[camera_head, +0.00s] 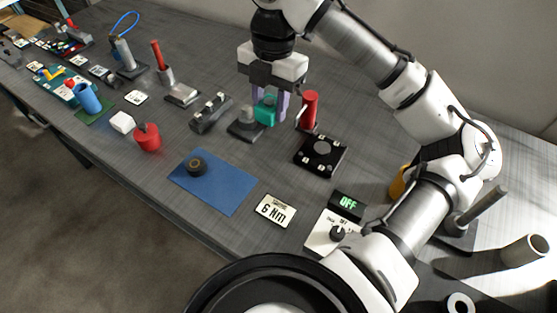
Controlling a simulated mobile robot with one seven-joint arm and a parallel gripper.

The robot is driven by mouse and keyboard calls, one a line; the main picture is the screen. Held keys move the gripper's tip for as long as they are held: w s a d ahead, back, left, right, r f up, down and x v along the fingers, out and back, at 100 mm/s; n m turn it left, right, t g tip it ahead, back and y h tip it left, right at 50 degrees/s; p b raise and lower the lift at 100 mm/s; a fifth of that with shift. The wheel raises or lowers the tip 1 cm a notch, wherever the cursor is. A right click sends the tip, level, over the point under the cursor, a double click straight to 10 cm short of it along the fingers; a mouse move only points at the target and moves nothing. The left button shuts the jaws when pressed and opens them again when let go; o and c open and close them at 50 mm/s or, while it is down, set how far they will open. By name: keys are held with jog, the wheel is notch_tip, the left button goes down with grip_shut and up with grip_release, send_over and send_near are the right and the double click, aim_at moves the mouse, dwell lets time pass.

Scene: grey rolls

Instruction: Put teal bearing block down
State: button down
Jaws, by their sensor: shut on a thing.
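The teal bearing block (266,110) is a small teal piece held between the light purple fingers of my gripper (269,106). My gripper points down and is shut on the block. Part of the block is hidden by the fingers.
A red cylinder (310,110) stands close on the right. A black plate (320,154) is in front of it. A grey fixture (210,112) is to the left. A blue mat (222,188) with a dark ring (196,166) lies nearer, with bare table around it.

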aim_at(271, 175)
notch_tip(271, 175, down, 20)
jog(key=shift+s+r, duration=0.1)
jog(key=shift+r, duration=0.05)
dwell(0.4)
jog(key=c, duration=0.9)
grip_release()
jog(key=r, duration=0.8)
jog(key=w+r, duration=0.1)
jog(key=r, duration=0.3)
jog(key=shift+w+d, duration=0.1)
jog(key=shift+d, duration=0.3)
